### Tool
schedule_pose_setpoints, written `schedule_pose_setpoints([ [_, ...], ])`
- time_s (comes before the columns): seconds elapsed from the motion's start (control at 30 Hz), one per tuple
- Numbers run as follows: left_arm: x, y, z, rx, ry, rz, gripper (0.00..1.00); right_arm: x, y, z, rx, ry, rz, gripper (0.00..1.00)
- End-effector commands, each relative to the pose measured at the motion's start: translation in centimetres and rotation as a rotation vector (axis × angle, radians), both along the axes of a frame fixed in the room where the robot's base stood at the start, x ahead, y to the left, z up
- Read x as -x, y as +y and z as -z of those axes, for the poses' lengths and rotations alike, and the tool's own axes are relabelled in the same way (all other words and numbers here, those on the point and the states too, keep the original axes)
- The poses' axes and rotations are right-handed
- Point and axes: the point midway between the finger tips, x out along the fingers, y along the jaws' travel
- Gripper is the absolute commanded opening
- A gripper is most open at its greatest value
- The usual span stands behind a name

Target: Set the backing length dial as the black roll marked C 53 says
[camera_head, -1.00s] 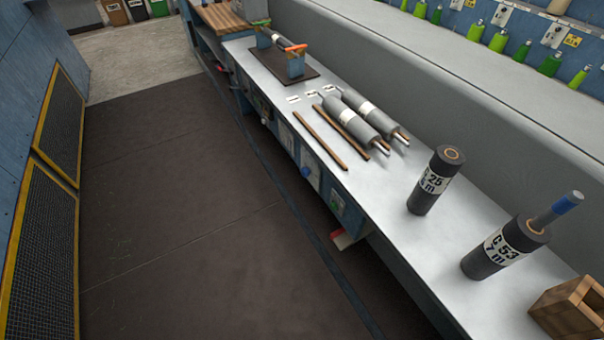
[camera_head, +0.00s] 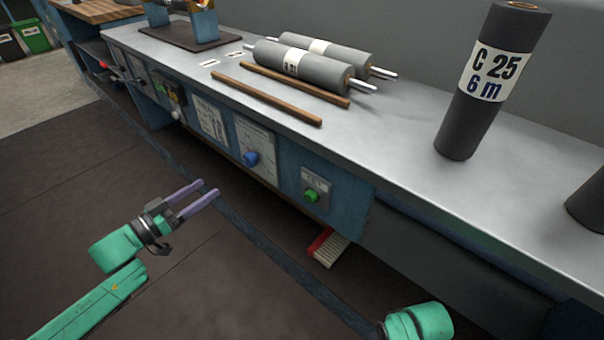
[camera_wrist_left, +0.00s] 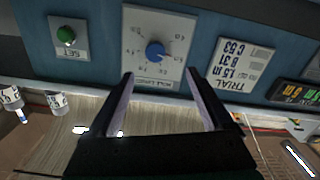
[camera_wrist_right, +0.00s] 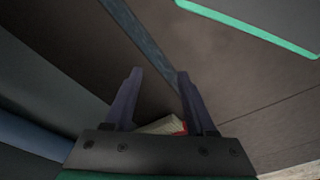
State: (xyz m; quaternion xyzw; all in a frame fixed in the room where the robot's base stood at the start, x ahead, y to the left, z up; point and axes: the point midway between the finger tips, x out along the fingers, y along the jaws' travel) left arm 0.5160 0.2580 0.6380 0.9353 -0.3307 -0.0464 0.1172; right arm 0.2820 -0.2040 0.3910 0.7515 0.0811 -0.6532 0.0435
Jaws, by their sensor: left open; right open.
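The blue dial knob (camera_head: 251,158) sits on a pale plate on the bench front, and it also shows upside down in the left wrist view (camera_wrist_left: 155,50). Its pointer setting is too small to tell. My left gripper (camera_head: 208,190) is open and empty, in front of the panel and apart from the dial. In the left wrist view its fingers (camera_wrist_left: 159,76) point towards the dial plate. A black roll (camera_head: 588,205) is cut off at the right edge, its label out of view. A second earlier showed C 53, 7 m there. My right gripper (camera_wrist_right: 159,74) is open and empty over the floor.
A green button (camera_head: 311,196) is right of the dial. A trial card (camera_wrist_left: 240,68) and a lit display (camera_wrist_left: 298,92) are beside it. A black roll marked C 25, 6 m (camera_head: 481,85) stands on the bench.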

Motion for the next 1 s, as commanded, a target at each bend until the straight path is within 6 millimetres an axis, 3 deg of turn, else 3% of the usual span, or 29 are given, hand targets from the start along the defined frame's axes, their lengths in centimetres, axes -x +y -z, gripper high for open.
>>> schedule_pose_setpoints([
  [0.17, -0.9, -1.2, -0.5, 0.012, -0.006, 0.016, 0.84, 0.0, 0.1, -1.3, -0.005, -0.005, -0.002, 0.56],
  [0.5, -6.8, -6.0, -0.5, 0.009, -0.01, 0.013, 0.84, 0.8, 0.4, -6.0, -0.021, -0.018, -0.019, 0.56],
  [0.73, -10.4, -8.9, -0.4, 0.01, -0.005, 0.012, 0.84, -0.5, 2.0, -4.8, -0.069, -0.107, -0.045, 0.56],
  [1.0, -11.2, -9.6, -0.5, 0.006, -0.003, 0.012, 0.84, -1.1, 2.6, -4.5, -0.086, -0.139, -0.051, 0.56],
])
